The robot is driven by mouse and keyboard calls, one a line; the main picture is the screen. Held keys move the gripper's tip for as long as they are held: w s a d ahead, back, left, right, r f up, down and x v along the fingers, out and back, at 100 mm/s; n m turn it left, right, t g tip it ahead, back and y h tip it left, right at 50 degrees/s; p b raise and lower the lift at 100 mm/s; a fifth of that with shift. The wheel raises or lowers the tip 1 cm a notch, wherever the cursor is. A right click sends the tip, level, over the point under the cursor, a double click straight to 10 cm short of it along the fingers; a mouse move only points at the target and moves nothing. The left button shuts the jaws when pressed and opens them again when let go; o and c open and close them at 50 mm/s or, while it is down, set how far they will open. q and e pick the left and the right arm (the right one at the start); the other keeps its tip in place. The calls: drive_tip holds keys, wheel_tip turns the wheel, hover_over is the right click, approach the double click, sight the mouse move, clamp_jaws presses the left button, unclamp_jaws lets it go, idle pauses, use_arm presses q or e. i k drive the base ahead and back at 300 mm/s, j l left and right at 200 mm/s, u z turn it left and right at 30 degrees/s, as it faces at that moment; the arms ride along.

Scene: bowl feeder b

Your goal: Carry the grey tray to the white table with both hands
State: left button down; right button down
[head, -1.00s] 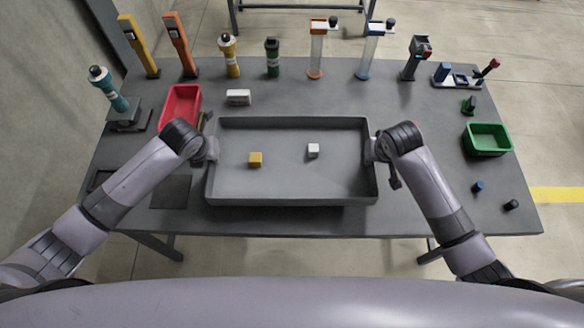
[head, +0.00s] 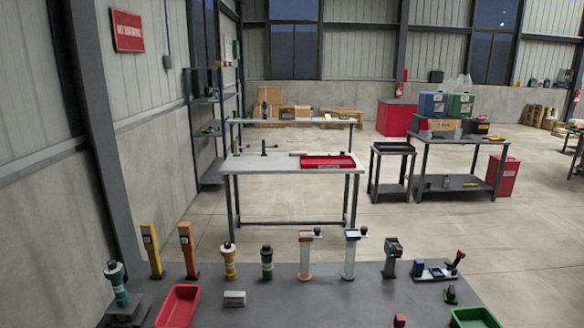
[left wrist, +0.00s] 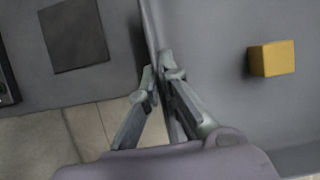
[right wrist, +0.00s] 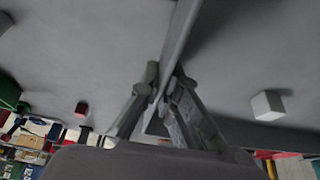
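The grey tray shows in the left wrist view (left wrist: 212,50) and the right wrist view (right wrist: 232,65); it is out of the head view. My left gripper (left wrist: 160,82) has its fingers on both sides of one tray wall, closed on it. My right gripper (right wrist: 166,80) is closed the same way on another wall. An orange-yellow cube (left wrist: 272,59) and a white cube (right wrist: 268,105) lie in the tray. The white table (head: 262,165) stands across the floor in the head view. I cannot tell whether the tray is off the bench.
The grey bench (head: 300,290) is just ahead, with a row of upright tools, a red bin (head: 178,306) and a green bin (head: 474,318). A red tray (head: 328,162) occupies the white table's right side. Shelving (head: 207,130) and another workbench (head: 455,140) flank it.

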sight(257, 164)
drive_tip(key=k, duration=0.9)
drive_tip(key=i+l, duration=0.2)
drive_tip(key=l, duration=0.15)
drive_tip(key=i+l, duration=0.15)
drive_tip(key=l, duration=0.2)
drive_tip(key=i+l, duration=0.2)
drive_tip(key=l, duration=0.15)
drive_tip(key=i+l, duration=0.15)
drive_tip(key=l, duration=0.2)
drive_tip(key=i+l, duration=0.2)
drive_tip(key=l, duration=1.6)
drive_tip(key=i+l, duration=0.1)
drive_tip(key=l, duration=1.35)
drive_tip(key=i+l, duration=0.25)
drive_tip(key=l, duration=0.15)
drive_tip(key=i+l, duration=0.25)
drive_tip(key=l, duration=0.15)
drive_tip(key=i+l, duration=0.25)
drive_tip(key=l, duration=0.15)
drive_tip(key=i+l, duration=0.1)
drive_tip(key=i, duration=1.85)
